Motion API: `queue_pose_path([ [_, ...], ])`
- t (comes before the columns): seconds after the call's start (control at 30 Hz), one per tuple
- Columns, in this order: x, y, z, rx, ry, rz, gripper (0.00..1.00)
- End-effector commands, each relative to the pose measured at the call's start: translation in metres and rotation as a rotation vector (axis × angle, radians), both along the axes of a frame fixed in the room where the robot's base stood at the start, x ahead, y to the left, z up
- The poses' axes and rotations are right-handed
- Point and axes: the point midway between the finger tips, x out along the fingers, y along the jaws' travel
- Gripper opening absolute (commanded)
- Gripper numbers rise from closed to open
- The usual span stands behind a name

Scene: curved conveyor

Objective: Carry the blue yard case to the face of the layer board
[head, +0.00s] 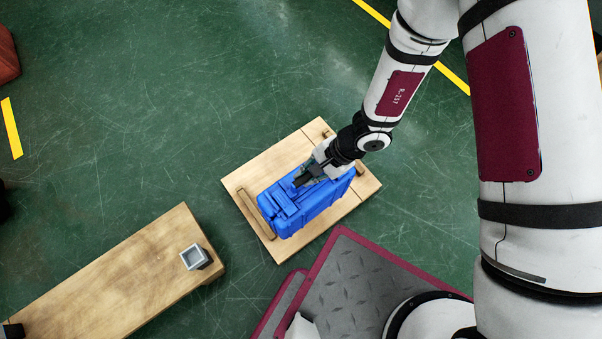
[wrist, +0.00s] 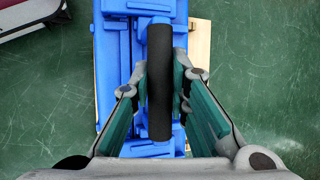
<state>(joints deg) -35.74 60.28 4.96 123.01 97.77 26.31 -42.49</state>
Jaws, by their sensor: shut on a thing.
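The blue yard case (head: 291,209) stands over the wooden layer board (head: 267,163) on the floor, in the middle of the head view. I cannot tell whether its underside touches the board. My gripper (head: 303,180) is above the case and shut on its handle. In the wrist view, the two fingers of my gripper (wrist: 160,85) press on both sides of the black handle (wrist: 160,50), with the blue case (wrist: 112,60) beneath. The board (wrist: 200,50) shows as a strip to the right of the case. Much of the board's face is hidden under the case.
The board has wooden strips near its ends, one of them at the left (head: 256,214). A wooden bench (head: 110,275) with a small grey square cup (head: 195,257) stands at lower left. Green floor (head: 150,120) is clear at upper left. My own base fills the lower right.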

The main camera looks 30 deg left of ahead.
Motion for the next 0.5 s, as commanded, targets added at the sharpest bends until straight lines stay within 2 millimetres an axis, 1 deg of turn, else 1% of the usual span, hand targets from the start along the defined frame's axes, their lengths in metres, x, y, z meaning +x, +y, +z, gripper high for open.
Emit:
queue_pose_path([
  [0.03,-0.009,0.000,-0.004,0.001,0.006,-0.005,0.00],
  [0.1,-0.019,0.000,-0.009,0.001,0.004,-0.008,0.00],
  [0.3,-0.041,-0.002,-0.021,0.004,0.002,-0.015,0.00],
  [0.4,-0.048,-0.004,-0.025,0.002,0.002,-0.018,0.00],
  [0.5,-0.048,-0.003,-0.026,0.004,0.000,-0.020,0.00],
])
